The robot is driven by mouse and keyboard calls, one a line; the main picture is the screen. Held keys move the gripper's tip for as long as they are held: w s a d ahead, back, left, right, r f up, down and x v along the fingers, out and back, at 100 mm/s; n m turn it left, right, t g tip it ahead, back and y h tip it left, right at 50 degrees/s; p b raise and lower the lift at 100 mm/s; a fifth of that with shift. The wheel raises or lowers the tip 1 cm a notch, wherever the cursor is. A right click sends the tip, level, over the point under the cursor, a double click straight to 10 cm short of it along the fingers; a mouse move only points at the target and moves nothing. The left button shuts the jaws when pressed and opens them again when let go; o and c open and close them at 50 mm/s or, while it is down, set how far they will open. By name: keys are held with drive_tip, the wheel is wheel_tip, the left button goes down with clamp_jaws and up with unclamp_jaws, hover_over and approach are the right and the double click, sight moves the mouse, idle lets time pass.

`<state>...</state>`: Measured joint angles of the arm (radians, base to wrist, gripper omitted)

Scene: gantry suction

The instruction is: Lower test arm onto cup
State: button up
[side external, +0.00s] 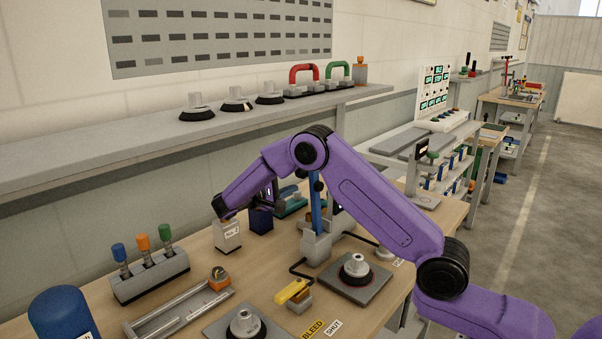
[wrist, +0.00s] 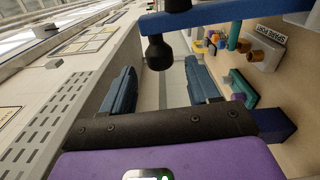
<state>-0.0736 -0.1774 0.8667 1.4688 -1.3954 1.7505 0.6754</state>
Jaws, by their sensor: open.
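The test arm (side external: 316,205) is a blue bar standing upright on a grey base on the bench, with a black knob near its top. In the wrist view the blue bar (wrist: 225,17) crosses the top, and its black knob (wrist: 160,52) hangs into the space ahead of my fingers. My gripper (wrist: 162,85) is open, with a blue finger on each side and nothing between them. In the side view it is partly hidden behind my arm and the post. A suction cup (side external: 355,265) sits on a grey plate in front of the base.
A second cup (side external: 246,322) stands on a plate at the front. A rack with blue, orange and green tools (side external: 150,275), a yellow-handled valve (side external: 294,293) and a blue cylinder (side external: 62,315) share the bench. A wall shelf (side external: 180,135) holds more cups.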

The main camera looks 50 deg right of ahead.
drive_tip(key=shift+d, duration=2.75)
drive_tip(key=shift+c, duration=0.2)
clamp_jaws()
drive_tip(key=shift+s, duration=0.1)
